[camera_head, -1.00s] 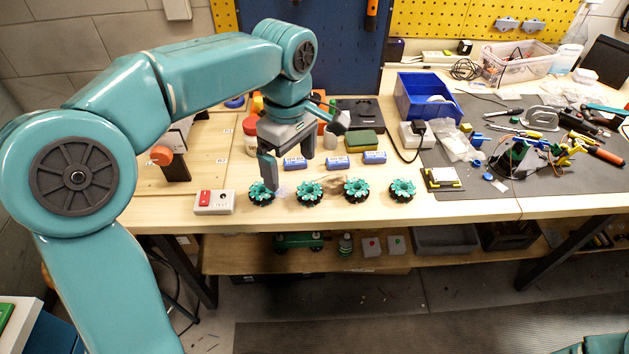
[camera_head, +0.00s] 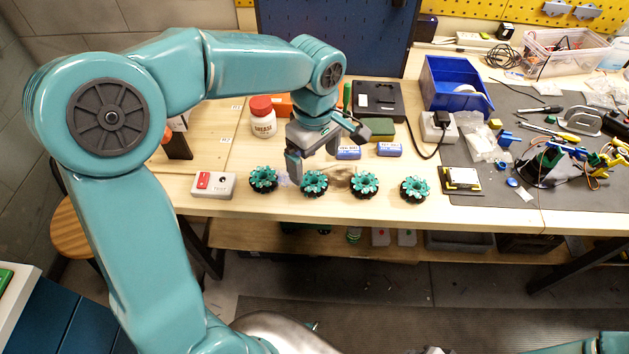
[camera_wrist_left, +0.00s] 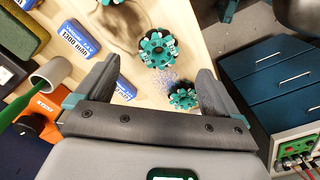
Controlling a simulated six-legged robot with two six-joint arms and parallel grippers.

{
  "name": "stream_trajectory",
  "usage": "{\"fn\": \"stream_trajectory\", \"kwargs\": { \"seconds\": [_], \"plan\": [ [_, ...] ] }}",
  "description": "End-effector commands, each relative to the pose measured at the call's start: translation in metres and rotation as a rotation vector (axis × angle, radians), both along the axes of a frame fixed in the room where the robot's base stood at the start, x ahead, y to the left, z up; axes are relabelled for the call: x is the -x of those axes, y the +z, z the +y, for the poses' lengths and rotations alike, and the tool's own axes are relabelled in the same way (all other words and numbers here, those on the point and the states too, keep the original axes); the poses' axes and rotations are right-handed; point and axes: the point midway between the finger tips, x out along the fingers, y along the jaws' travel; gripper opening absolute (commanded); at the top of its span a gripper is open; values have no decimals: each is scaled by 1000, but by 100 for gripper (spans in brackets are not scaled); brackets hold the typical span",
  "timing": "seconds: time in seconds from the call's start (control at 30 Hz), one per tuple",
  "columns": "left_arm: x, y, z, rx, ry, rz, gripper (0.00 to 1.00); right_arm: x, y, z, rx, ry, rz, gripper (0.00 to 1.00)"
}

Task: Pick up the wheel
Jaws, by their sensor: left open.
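Several teal toothed wheels with black rims lie in a row along the front of the wooden bench: the leftmost (camera_head: 263,179), a second (camera_head: 314,184), a third (camera_head: 365,185) and the rightmost (camera_head: 415,189). My left gripper (camera_head: 312,166) is open and empty, pointing down just behind the second wheel. In the left wrist view, the second wheel (camera_wrist_left: 157,48) shows between the open fingers (camera_wrist_left: 160,72), slightly beyond their tips. The leftmost wheel (camera_wrist_left: 183,96) lies close beside the right-hand finger in that view. My right gripper is out of view.
A red switch box (camera_head: 213,185) sits left of the row. A brown lump (camera_head: 340,178) lies between the second and third wheels. The bench's front edge is close.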

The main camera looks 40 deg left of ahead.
Motion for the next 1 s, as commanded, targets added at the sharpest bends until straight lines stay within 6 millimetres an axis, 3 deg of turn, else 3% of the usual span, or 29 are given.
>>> {"fn": "stream_trajectory", "kwargs": {
  "seconds": [0.1, 0.27, 0.5, 0.83, 1.0],
  "plan": [
    [0, -16, 0, -1, 1, 2, 96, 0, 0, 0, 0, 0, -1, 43],
    [-2, -27, 1, 0, 1, 2, 96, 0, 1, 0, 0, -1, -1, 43],
    [-4, -65, 5, -1, 0, 4, 96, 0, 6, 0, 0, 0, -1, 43],
    [-6, -74, 5, 0, 0, -1, 96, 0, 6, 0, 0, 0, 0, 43],
    [-6, -73, 5, 0, 0, -1, 40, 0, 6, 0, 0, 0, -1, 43]
  ]
}}
